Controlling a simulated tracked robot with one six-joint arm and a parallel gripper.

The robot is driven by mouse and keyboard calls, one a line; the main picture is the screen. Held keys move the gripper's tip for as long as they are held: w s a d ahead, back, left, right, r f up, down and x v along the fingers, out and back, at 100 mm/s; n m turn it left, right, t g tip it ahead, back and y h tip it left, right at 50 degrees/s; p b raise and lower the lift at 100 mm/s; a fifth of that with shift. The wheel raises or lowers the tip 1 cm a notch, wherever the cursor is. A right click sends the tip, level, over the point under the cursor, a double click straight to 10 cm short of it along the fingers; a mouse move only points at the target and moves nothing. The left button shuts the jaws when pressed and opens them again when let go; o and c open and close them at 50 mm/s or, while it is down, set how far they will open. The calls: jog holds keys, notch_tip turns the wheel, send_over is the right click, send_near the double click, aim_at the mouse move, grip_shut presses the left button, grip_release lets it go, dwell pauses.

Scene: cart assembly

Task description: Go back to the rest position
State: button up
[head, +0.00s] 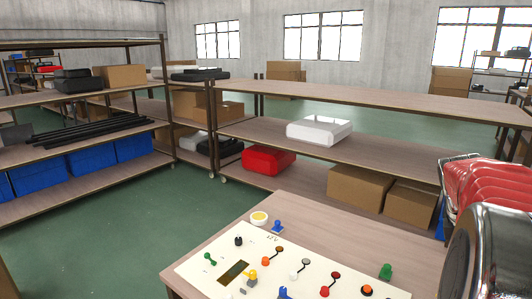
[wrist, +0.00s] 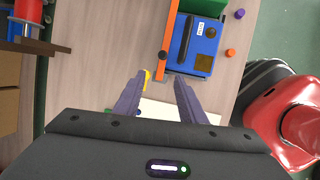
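My gripper (wrist: 160,84) shows in the wrist view with its two dark fingers apart and nothing visible between the tips. It hangs over a wooden table top (wrist: 110,75). A blue box (wrist: 205,45) with a dark handle lies beyond and to the right of the fingertips. A small yellow piece (wrist: 147,75) is by the left fingertip. In the head view I cannot make out the gripper.
A white panel (head: 215,283) with coloured knobs and switches lies on the near table (head: 285,207). Shelves (head: 385,143) with boxes stand behind and at left. Green floor (head: 130,225) is clear left of the table. A red cylinder (wrist: 28,15) stands left in the wrist view.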

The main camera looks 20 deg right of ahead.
jog(key=w+a+f+m+t+y, duration=0.15)
jog(key=a+m, duration=0.35)
jog(key=a, duration=0.6)
jog(key=w+a+f+m+t, duration=0.25)
jog(key=a+m, duration=0.35)
jog(key=a, duration=0.4)
jog(key=s+a+r+n+t+y, duration=0.2)
jog(key=a+n+t, duration=0.1)
jog(key=a, duration=1.9)
jog(key=shift+a+r+t, duration=0.15)
jog(key=shift+a+t, duration=0.15)
jog(key=shift+a, duration=0.1)
jog(key=shift+s, duration=0.15)
jog(key=shift+c, duration=0.7)
